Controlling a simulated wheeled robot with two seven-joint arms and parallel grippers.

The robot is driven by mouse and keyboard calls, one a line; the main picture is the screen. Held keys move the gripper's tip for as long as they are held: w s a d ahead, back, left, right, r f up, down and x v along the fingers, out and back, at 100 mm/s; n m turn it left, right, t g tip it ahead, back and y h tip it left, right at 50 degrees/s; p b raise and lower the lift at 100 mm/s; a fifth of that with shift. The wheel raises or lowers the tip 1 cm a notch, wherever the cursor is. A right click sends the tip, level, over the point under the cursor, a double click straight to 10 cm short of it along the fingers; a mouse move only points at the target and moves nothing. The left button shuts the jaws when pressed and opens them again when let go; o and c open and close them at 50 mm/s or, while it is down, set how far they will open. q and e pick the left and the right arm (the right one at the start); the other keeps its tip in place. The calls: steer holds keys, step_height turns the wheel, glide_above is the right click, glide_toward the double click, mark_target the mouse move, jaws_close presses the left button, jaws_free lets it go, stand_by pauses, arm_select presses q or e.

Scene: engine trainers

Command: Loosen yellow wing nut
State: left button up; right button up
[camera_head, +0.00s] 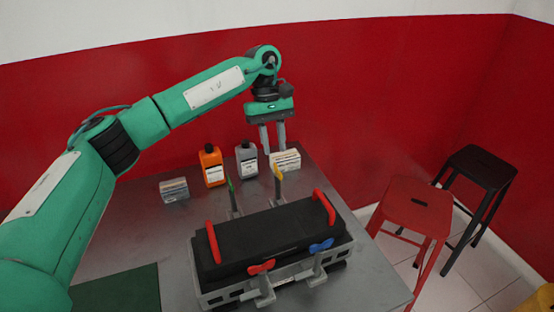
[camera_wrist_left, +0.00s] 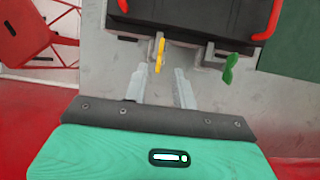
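The yellow wing nut (camera_head: 278,171) stands at the far side of the black-covered engine trainer (camera_head: 262,236), at its right end. It also shows in the left wrist view (camera_wrist_left: 160,56), edge-on and upright in that picture. My left gripper (camera_head: 273,151) points down behind and above it, apart from it. In the left wrist view the two fingers (camera_wrist_left: 160,76) are spread with nothing between them, and the yellow wing nut lies just beyond their tips. My right gripper is in neither view.
A green wing nut (camera_head: 230,185) is at the trainer's far left; red (camera_head: 261,267) and blue (camera_head: 321,245) ones are at the near side. Two red handles rise from the cover. Orange (camera_head: 211,166) and grey (camera_head: 246,161) bottles and small boxes stand behind. Stools (camera_head: 415,205) stand right.

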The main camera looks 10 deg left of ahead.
mark_target(277, 167)
arm_select(q)
steer(key=p+x, duration=0.1)
steer(key=x, duration=0.3)
steer(key=shift+s+f, duration=0.1)
steer(key=shift+f, duration=0.05)
steer(key=shift+s+d+f, duration=0.1)
steer(key=shift+f, duration=0.55)
steer(key=shift+s+d, duration=0.1)
jaws_close()
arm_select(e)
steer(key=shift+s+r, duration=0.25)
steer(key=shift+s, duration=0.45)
